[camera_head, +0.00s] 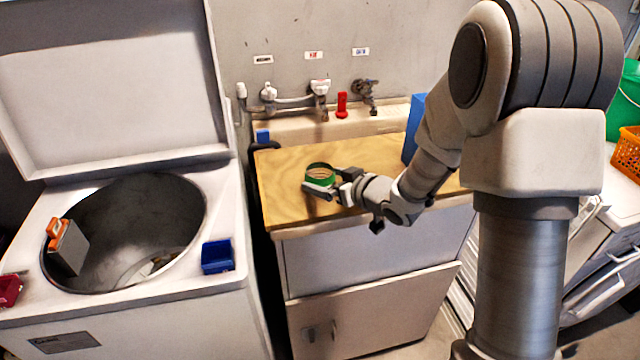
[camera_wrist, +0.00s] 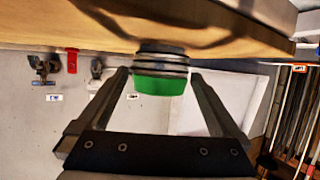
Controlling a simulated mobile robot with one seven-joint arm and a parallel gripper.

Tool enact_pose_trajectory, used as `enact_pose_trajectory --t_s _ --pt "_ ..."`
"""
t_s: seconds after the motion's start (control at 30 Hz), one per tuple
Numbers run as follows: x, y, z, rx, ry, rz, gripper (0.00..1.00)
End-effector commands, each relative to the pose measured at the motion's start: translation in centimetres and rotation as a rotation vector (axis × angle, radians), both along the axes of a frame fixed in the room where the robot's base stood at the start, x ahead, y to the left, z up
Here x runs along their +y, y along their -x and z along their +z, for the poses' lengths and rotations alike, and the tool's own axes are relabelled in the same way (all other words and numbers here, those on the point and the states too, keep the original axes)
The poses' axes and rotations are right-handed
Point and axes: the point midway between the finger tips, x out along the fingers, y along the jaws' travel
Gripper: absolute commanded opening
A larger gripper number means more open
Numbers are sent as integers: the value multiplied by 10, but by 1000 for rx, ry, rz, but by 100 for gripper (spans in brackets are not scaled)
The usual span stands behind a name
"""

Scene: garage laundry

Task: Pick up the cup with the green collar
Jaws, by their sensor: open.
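The cup with the green collar (camera_head: 319,172) stands on the wooden counter top (camera_head: 285,205), near its left side. In the wrist view the cup (camera_wrist: 161,68) shows a dark ringed body and a bright green band, with the picture turned upside down. My gripper (camera_head: 322,190) is open at the near side of the cup and partly hides it. In the wrist view the two fingers of my gripper (camera_wrist: 158,76) are spread wide, one on each side of the cup. The cup appears between or just beyond the fingertips; I cannot tell whether either finger touches it.
A red object (camera_head: 342,106) and a small blue object (camera_head: 263,136) are at the counter's back. A tall blue box (camera_head: 412,128) stands right of my gripper. An open top-loading washer (camera_head: 235,275) is at left. The counter's front left is clear.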

Motion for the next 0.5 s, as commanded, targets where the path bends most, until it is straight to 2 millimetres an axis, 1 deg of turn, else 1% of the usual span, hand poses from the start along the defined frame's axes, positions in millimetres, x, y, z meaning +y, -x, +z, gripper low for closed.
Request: enact_pose_trajectory --t_s 0.03,0.2,0.47,0.5 --pt "7 -5 -7 2 1 4 100" --pt "17 -18 -12 0 -1 2 100" --pt "18 -21 -12 0 0 0 100" --pt "18 -21 -12 0 0 0 95"
